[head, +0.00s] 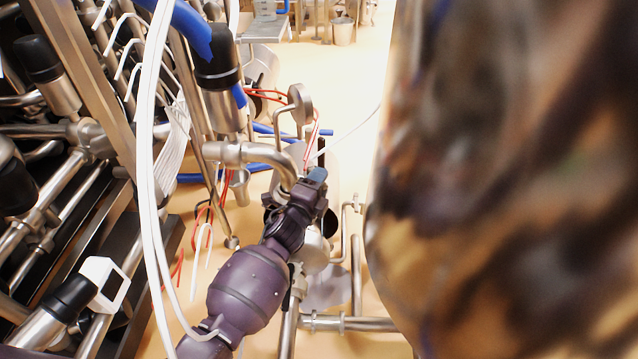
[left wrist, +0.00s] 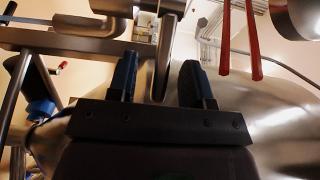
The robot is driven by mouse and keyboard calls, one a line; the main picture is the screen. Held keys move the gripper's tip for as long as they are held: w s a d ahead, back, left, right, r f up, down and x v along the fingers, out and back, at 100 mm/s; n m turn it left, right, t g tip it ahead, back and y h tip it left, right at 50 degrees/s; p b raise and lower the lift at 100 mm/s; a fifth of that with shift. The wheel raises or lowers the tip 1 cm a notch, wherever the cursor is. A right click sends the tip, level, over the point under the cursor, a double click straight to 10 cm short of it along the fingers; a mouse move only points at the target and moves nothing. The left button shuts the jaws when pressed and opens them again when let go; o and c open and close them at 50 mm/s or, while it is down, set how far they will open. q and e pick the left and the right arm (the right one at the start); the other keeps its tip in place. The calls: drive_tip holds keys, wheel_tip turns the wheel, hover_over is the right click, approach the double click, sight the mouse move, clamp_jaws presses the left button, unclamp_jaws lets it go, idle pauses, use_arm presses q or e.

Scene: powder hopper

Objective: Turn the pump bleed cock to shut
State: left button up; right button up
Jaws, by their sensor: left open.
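My left gripper (head: 314,182) is in the middle of the head view, at the pump pipework just below a bent steel pipe (head: 268,157). In the left wrist view its two dark-padded fingers (left wrist: 157,78) stand apart. A narrow steel bar or pipe (left wrist: 162,58) shows in the gap between them; I cannot tell whether a finger touches it. I cannot pick out the pump bleed cock for certain, nor how its lever is turned. The gripper and forearm hide part of the pump in the head view. My right gripper is not in view.
A large blurred shiny surface fills the head view's right side. A round gauge-like disc (head: 300,104) stands behind the gripper, near red cables (head: 266,95). White hoses (head: 150,150) and a steel pipe rack (head: 40,225) crowd the left. Open floor (head: 330,65) lies beyond.

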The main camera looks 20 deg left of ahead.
use_arm(q)
drive_tip(key=shift+c, duration=0.2)
clamp_jaws()
